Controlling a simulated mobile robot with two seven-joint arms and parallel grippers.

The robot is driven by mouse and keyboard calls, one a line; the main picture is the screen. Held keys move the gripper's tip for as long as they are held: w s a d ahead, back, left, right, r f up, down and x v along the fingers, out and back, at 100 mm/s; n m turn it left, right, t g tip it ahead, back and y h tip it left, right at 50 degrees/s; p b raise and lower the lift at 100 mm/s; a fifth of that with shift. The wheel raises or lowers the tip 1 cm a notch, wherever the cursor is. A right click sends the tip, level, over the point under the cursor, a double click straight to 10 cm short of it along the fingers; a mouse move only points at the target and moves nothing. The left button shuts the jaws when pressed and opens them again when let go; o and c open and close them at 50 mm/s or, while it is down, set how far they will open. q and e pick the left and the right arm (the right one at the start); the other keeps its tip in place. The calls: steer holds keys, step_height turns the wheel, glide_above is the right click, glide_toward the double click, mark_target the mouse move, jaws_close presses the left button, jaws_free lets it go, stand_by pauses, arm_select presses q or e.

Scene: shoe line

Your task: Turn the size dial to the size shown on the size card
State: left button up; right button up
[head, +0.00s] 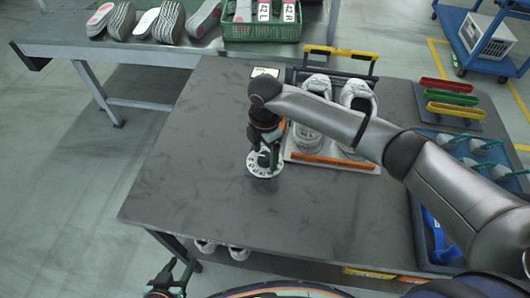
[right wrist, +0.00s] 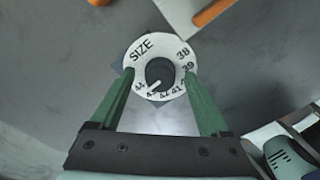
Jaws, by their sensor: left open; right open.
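The size dial is a white disc (right wrist: 137,70) marked SIZE with numbers from 38 to 44 and a dark round knob (right wrist: 159,72) in its middle. The knob's white pointer line points down-left, about at 43. In the head view the dial (head: 254,170) lies on the dark table, partly hidden by my right gripper (head: 268,160). In the right wrist view that gripper (right wrist: 160,75) is open, one green finger on each side of the knob; contact cannot be told. A small white card (head: 262,72), likely the size card, is mostly hidden by my arm. My left gripper (head: 176,275) is open at bottom left, off the table.
White shoes (head: 312,115) stand on a board with an orange bar (head: 325,160), right of the dial. A blue tray (head: 425,240) and a rack with coloured handles (head: 450,97) are at right. The table (head: 190,160) is clear left of the dial.

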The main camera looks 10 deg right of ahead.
steer(key=shift+c, duration=0.2)
jaws_close()
stand_by(0.5)
